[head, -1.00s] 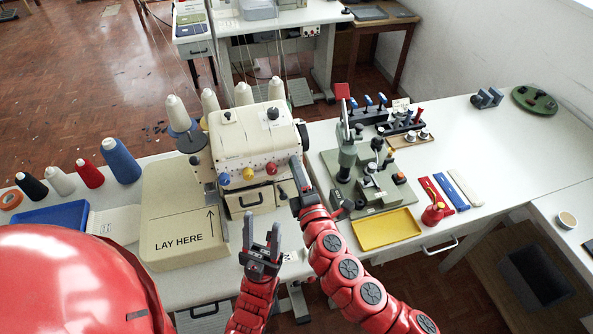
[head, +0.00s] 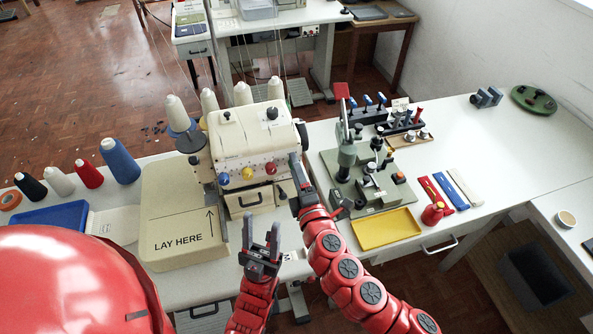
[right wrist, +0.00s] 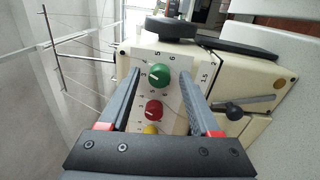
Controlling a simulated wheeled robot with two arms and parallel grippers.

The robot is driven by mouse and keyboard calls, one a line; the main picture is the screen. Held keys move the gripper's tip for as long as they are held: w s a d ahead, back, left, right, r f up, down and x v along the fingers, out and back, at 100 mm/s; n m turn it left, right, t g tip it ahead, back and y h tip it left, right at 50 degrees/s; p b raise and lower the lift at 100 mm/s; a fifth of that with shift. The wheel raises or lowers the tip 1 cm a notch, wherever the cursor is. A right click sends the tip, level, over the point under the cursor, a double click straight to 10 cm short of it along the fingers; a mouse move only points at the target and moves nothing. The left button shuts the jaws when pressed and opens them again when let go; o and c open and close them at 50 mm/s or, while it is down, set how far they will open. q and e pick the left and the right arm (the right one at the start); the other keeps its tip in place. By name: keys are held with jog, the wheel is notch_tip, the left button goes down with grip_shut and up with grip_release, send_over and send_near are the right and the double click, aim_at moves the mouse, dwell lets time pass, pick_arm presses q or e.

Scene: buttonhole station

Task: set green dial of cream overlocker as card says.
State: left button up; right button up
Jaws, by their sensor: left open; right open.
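The cream overlocker (head: 240,140) stands on the table, with blue (head: 223,178), yellow (head: 247,173) and red (head: 270,168) dials along its front. The green dial (right wrist: 159,76) shows in the right wrist view, its white mark pointing left among printed numbers; in the head view my right gripper hides it. My right gripper (head: 295,166) is open, its fingers pointing at the machine on either side of the green dial; I cannot tell whether they touch it. My left gripper (head: 261,230) is open and empty in front of the machine. A small white card (head: 289,256) lies partly hidden near it, too small to read.
A green fixture (head: 345,185) and yellow tray (head: 386,229) stand just right of my right arm. Thread cones (head: 120,160) and a blue tray (head: 50,217) are at the left. The pale "LAY HERE" plate (head: 175,235) lies left of my left gripper. The far right table is mostly clear.

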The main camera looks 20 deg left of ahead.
jog(key=v, duration=1.7)
jog(key=shift+d+p, duration=0.15)
jog(key=shift+p, duration=0.2)
jog(key=shift+s, duration=0.15)
jog(key=shift+f, duration=0.1)
